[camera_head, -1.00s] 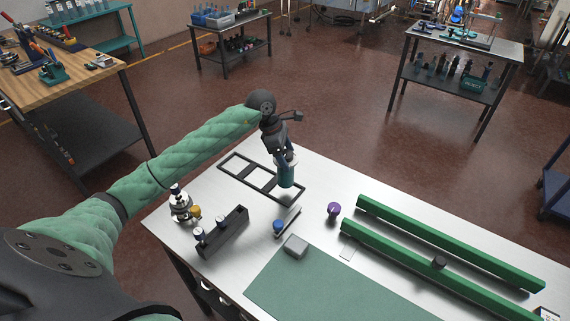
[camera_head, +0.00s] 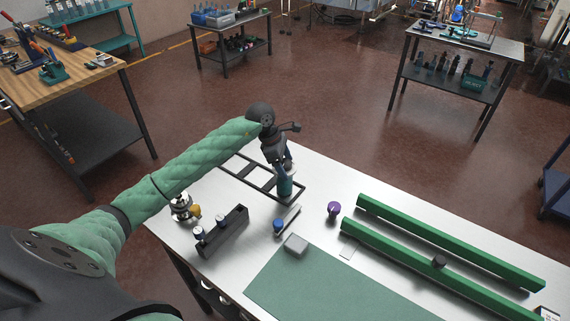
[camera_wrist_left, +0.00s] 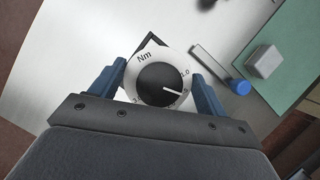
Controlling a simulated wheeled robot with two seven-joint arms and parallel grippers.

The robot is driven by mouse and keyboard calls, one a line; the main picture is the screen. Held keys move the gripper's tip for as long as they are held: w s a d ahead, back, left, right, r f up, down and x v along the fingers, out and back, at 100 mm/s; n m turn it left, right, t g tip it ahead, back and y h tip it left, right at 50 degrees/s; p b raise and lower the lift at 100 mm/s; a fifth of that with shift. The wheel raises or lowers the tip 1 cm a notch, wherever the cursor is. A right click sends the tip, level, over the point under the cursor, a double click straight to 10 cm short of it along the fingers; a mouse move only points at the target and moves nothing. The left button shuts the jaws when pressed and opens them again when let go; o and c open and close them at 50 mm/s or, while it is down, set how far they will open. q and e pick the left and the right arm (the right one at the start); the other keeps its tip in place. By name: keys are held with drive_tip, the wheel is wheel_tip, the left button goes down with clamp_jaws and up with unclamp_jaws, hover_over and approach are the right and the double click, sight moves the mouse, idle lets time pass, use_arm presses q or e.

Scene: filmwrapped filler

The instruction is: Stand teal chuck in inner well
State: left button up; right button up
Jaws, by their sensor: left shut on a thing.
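The teal chuck (camera_head: 285,188) is a teal cylinder, held upright by my left gripper (camera_head: 281,170). In the left wrist view its white dial top (camera_wrist_left: 143,57), marked Nm, sits between the two blue fingers of the left gripper (camera_wrist_left: 158,88). A black frame (camera_head: 262,191) with three openings in a row lies on the table; my arm hides part of it. The chuck's lower end is at the frame's right-hand opening. I cannot tell whether it touches the table. My right gripper is out of view.
A black block with white-topped pieces (camera_head: 226,232) stands in front of the frame, beside a small silver-and-yellow device (camera_head: 182,207). A blue-ended bar (camera_head: 289,218), grey block (camera_head: 296,244) and purple knob (camera_head: 334,209) lie nearby. Two green rails (camera_head: 450,242) fill the right.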

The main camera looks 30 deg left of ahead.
use_arm(q)
drive_tip(key=o, duration=2.1)
drive_tip(key=shift+c, duration=0.2)
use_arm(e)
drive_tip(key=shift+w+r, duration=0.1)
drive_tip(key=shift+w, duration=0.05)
use_arm(q)
drive_tip(key=shift+r, duration=0.1)
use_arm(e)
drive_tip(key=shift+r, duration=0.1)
use_arm(q)
drive_tip(key=shift+a+r, duration=0.1)
drive_tip(key=shift+r, duration=0.2)
drive_tip(key=p+v, duration=0.1)
drive_tip(key=v, duration=1)
drive_tip(key=shift+r, duration=0.15)
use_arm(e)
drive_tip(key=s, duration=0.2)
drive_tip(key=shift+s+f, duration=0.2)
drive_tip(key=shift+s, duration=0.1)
use_arm(q)
drive_tip(key=shift+s+a, duration=0.1)
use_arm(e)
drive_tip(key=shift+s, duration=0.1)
